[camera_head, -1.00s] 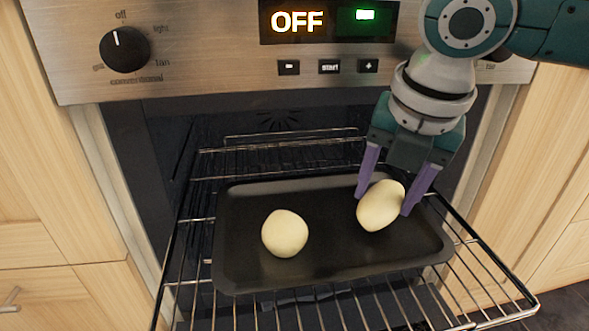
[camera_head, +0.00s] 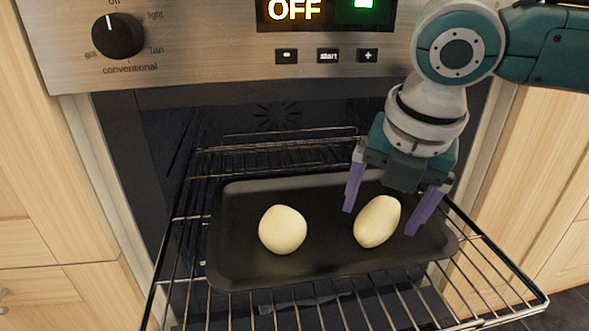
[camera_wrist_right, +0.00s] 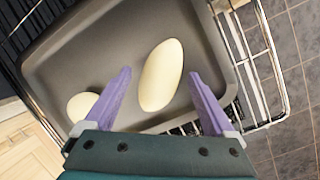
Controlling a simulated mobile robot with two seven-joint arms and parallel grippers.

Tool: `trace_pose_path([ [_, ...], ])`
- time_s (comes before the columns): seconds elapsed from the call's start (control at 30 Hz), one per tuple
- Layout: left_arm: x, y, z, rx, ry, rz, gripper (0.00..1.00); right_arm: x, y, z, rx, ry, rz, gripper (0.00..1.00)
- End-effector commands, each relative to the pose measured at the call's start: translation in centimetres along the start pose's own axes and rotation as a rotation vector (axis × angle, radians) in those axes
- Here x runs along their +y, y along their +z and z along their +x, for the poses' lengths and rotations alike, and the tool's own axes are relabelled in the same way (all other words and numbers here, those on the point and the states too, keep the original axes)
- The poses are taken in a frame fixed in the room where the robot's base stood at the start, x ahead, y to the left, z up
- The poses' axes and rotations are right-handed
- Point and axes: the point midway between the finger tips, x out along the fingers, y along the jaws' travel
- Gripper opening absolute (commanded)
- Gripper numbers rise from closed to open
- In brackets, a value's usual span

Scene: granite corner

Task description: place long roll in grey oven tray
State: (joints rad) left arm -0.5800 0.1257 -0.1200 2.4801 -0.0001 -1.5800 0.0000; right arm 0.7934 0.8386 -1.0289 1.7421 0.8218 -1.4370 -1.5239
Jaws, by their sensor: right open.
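The long roll (camera_head: 377,222), a pale elongated dough piece, lies on the right side of the dark grey oven tray (camera_head: 330,262). My right gripper (camera_head: 385,214) is open above it, with one purple finger on either side of the roll and a gap to each. In the right wrist view the long roll (camera_wrist_right: 162,75) sits between and beyond the open fingers, lying on the tray (camera_wrist_right: 110,50). My left gripper is not in view.
A round pale roll (camera_head: 283,230) lies on the left half of the tray. The tray rests on a pulled-out wire rack (camera_head: 490,270) in front of the open oven cavity. The oven control panel (camera_head: 220,40) is above, with wooden cabinets on both sides.

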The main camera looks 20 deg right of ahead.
Motion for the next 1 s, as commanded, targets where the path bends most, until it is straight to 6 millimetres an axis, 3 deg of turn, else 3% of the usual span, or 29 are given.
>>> trace_pose_path([
  [0.17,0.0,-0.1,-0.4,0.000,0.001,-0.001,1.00,0.1,0.1,-0.9,0.000,0.000,0.000,0.89],
  [0.6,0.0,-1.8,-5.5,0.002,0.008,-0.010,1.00,0.1,0.3,-10.2,-0.002,0.001,0.000,0.89],
  [0.8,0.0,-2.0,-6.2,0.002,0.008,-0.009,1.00,0.1,0.0,-12.0,0.002,0.002,0.004,0.89],
  [0.9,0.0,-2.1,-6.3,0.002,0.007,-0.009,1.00,0.6,-1.5,-11.7,0.021,0.023,0.039,0.89],
  [1.0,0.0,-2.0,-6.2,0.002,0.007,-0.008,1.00,1.6,-5.1,-10.7,0.074,0.074,0.155,0.89],
])
